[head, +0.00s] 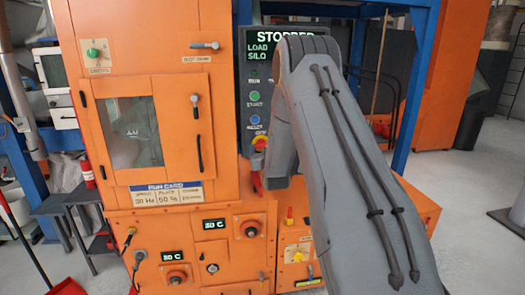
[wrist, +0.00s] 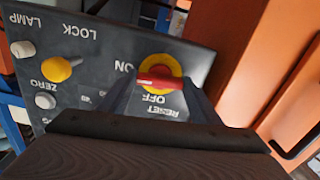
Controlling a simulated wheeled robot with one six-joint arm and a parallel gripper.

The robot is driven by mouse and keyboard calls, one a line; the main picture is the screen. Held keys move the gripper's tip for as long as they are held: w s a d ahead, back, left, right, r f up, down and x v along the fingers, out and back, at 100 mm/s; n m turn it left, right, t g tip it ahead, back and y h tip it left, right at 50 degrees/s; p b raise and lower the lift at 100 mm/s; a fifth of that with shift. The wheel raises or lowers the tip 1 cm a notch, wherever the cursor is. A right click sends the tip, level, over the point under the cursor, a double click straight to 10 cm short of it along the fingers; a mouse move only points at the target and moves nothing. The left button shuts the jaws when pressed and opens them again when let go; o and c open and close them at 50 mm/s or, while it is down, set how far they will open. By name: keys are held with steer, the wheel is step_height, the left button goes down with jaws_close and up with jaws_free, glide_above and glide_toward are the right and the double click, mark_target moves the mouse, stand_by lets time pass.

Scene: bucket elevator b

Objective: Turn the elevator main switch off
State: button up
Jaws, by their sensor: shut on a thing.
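The main switch shows in the wrist view as a red handle (wrist: 158,81) on a yellow disc (wrist: 160,64), on a dark panel that appears upside down. The ON label is left of the disc and the OFF label is just below it. The handle lies roughly crosswise in the picture. My gripper (wrist: 160,88) is shut on the red handle, with one finger at each side.
The control panel (head: 245,75) has a display reading STOPPED and LOAD SILO, with green and blue buttons below. An orange cabinet (head: 190,100) with a window stands directly left. In the wrist view, a yellow knob (wrist: 57,69) and grey knobs lie left; an orange surface is at right.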

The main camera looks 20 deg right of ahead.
steer(key=shift+f+n+b, duration=0.1)
steer(key=shift+n+b, duration=6.05)
steer(key=shift+n, duration=2.15)
steer(key=o, duration=1.1)
steer(key=shift+s, duration=0.1)
steer(key=b+v, duration=0.1)
steer(key=v, duration=0.6)
steer(key=shift+s+a, duration=0.15)
steer(key=shift+s, duration=0.15)
